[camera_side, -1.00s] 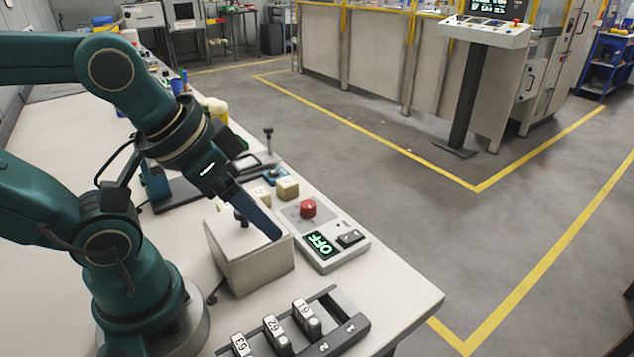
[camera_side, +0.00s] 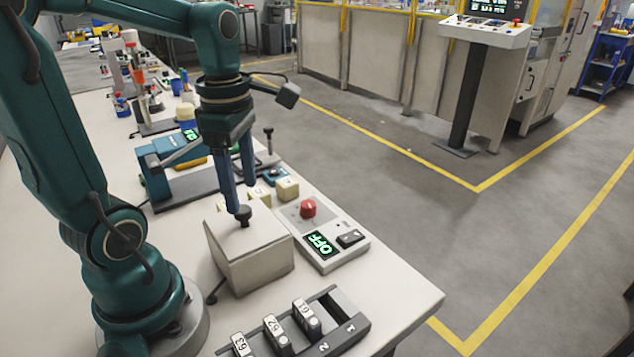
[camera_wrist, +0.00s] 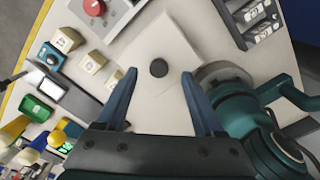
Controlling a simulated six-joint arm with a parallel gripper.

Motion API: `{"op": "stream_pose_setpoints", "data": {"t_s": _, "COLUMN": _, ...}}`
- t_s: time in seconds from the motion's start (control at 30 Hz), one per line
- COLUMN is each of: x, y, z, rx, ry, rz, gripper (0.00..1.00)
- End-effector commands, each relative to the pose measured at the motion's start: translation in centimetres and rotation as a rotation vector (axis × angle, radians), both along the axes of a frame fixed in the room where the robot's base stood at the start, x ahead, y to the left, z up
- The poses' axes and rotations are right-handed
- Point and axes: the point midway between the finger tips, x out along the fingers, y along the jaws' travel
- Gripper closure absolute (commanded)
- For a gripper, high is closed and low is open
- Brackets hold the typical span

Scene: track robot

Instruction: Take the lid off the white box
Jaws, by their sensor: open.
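The white box (camera_side: 252,268) stands on the bench with its lid (camera_side: 262,232) on top. A dark round knob (camera_side: 243,216) stands up from the lid; in the wrist view the knob (camera_wrist: 159,68) is a dark disc on the pale lid (camera_wrist: 146,47). My gripper (camera_side: 240,206) points straight down above the lid, its blue fingers at or just over the knob in the side view. In the wrist view my gripper (camera_wrist: 158,75) is open, with the knob between the line of its fingertips. I cannot tell whether a finger touches the knob.
A dark rack (camera_side: 345,330) with numbered blocks lies in front. Cream cubes (camera_side: 287,188) and a teal device (camera_side: 168,165) stand behind.

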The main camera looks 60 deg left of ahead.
Motion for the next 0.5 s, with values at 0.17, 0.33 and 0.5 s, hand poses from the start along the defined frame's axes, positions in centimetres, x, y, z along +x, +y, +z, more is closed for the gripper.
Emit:
{"op": "stream_pose_setpoints", "data": {"t_s": 0.17, "x": -0.2, "y": 0.6, "z": -1.1, "rx": -0.012, "ry": 0.022, "rz": 0.033, "gripper": 0.31}}
{"op": "stream_pose_setpoints", "data": {"t_s": 0.33, "x": -0.3, "y": 0.5, "z": -3.1, "rx": -0.012, "ry": 0.023, "rz": 0.030, "gripper": 0.31}}
{"op": "stream_pose_setpoints", "data": {"t_s": 0.5, "x": -0.2, "y": 0.5, "z": -4.8, "rx": -0.011, "ry": 0.021, "rz": 0.029, "gripper": 0.31}}
